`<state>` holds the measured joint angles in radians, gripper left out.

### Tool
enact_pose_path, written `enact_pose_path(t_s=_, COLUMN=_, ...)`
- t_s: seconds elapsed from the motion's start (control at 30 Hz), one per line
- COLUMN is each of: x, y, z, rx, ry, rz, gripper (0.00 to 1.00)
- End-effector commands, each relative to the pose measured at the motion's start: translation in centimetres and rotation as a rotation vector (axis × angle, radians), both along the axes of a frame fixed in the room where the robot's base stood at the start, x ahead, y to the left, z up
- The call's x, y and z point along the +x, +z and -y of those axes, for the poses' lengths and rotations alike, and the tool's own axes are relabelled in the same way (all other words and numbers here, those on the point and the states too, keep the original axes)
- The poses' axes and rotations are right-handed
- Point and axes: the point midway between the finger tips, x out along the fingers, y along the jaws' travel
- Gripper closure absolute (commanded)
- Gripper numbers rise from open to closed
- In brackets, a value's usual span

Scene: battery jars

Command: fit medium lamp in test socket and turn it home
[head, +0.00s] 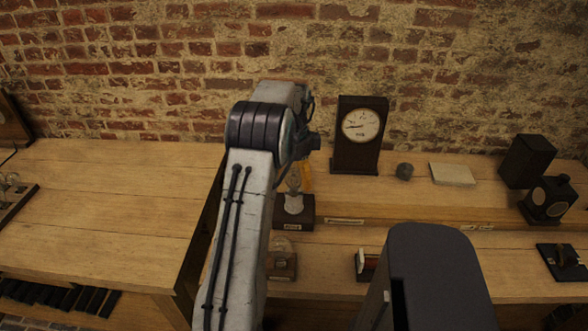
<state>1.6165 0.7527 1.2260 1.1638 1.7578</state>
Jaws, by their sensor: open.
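A clear glass lamp (293,181) stands upright in a pale socket (294,204) on a dark wooden block with a label (293,217), just right of my forearm. I cannot tell its size or whether it is fully seated. My gripper (304,176) is mostly hidden behind my arm; an orange part of it shows right beside the lamp. It is open, and I cannot tell whether it touches the lamp. Another wooden block with a rounded glass piece (281,263) stands lower, close to the arm.
A wooden clock (358,135) stands behind on the raised shelf. A small dark holder (366,264) is on the lower bench. The left bench top (110,200) is mostly clear.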

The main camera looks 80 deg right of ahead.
Motion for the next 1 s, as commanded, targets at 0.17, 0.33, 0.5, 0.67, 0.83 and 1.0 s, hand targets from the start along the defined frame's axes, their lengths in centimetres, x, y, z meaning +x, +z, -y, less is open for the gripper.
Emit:
enact_pose_path(t_s=0.17, x=0.0, y=-0.62, z=-0.02, rx=0.0, ry=0.0, rz=0.0, gripper=0.19)
enact_pose_path(t_s=0.33, x=0.0, y=-0.69, z=-0.02, rx=0.0, ry=0.001, rz=0.0, gripper=0.19)
enact_pose_path(t_s=0.5, x=0.0, y=-0.67, z=-0.01, rx=0.0, ry=0.001, rz=0.0, gripper=0.22)
enact_pose_path(t_s=0.67, x=0.0, y=-0.66, z=0.0, rx=-0.001, ry=0.001, rz=0.0, gripper=0.37)
enact_pose_path(t_s=0.83, x=0.0, y=-0.65, z=0.0, rx=-0.001, ry=0.001, rz=0.0, gripper=0.52)
enact_pose_path(t_s=1.0, x=0.0, y=-0.64, z=0.0, rx=-0.001, ry=0.001, rz=0.0, gripper=0.67)
